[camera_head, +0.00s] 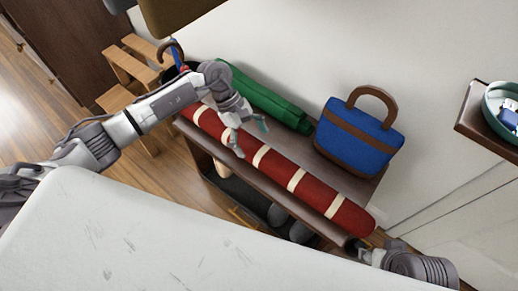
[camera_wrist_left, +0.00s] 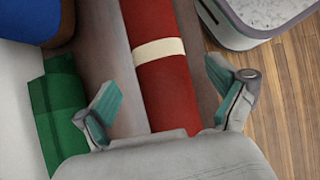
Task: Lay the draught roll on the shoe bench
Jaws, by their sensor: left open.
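The draught roll, a long red roll with cream bands (camera_head: 275,163), lies lengthwise along the front part of the dark brown shoe bench (camera_head: 345,181). My left gripper (camera_head: 251,138) is open above the roll's middle. In the left wrist view, the open fingers (camera_wrist_left: 162,88) stand on either side of the red roll (camera_wrist_left: 165,85), with bench top showing on both sides of it. I cannot tell if the fingers touch it. My right gripper (camera_head: 368,253) is by the roll's right end at the bench's front corner; its fingers are mostly hidden.
A green rolled item (camera_head: 265,97) and a blue bag with brown handle (camera_head: 358,138) are at the back of the bench, against the wall. Shoes sit on the lower shelf. A wooden step stool (camera_head: 130,68) stands left. A wall shelf (camera_head: 482,122) holds a bowl at right.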

